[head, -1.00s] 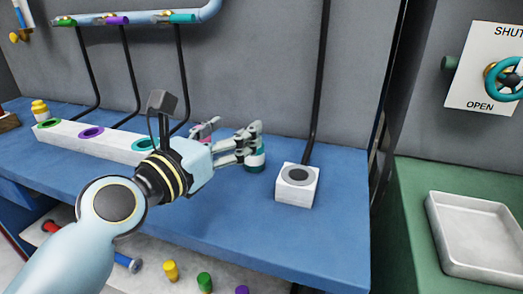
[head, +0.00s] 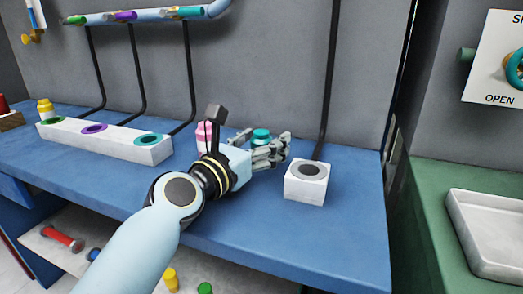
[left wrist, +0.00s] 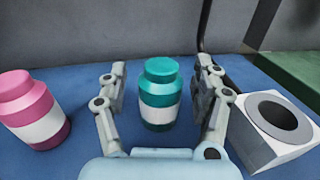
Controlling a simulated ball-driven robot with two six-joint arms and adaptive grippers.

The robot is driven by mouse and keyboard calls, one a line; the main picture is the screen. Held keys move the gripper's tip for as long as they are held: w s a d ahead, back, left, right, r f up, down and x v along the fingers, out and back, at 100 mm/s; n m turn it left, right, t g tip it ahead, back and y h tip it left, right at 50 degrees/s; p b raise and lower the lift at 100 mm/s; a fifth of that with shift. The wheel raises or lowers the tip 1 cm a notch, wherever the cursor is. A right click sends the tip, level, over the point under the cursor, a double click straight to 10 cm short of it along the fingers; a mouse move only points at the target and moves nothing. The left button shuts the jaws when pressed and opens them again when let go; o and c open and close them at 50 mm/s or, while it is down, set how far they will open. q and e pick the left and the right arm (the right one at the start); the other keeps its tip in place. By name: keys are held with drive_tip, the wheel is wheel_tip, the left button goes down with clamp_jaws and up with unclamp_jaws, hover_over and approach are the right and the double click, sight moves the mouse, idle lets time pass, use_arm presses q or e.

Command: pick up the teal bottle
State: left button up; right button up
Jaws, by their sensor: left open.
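The teal bottle (left wrist: 159,90) has a white band and stands upright on the blue table. In the left wrist view it is between the two open fingers of my left gripper (left wrist: 160,85), with a gap on each side. In the head view only the bottle's teal top (head: 261,134) shows well; the fingers of my left gripper (head: 270,150) hide the rest. My right gripper is in neither view.
A pink bottle (left wrist: 32,110) stands left of the gripper. A white block with a dark ring (head: 307,182) is on the right. A long white block with coloured rings (head: 105,141) lies left. A metal tray (head: 490,235) sits on a green counter (head: 425,190).

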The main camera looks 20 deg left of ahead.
use_arm(q)
clamp_jaws()
idle(0.4)
idle(0.4)
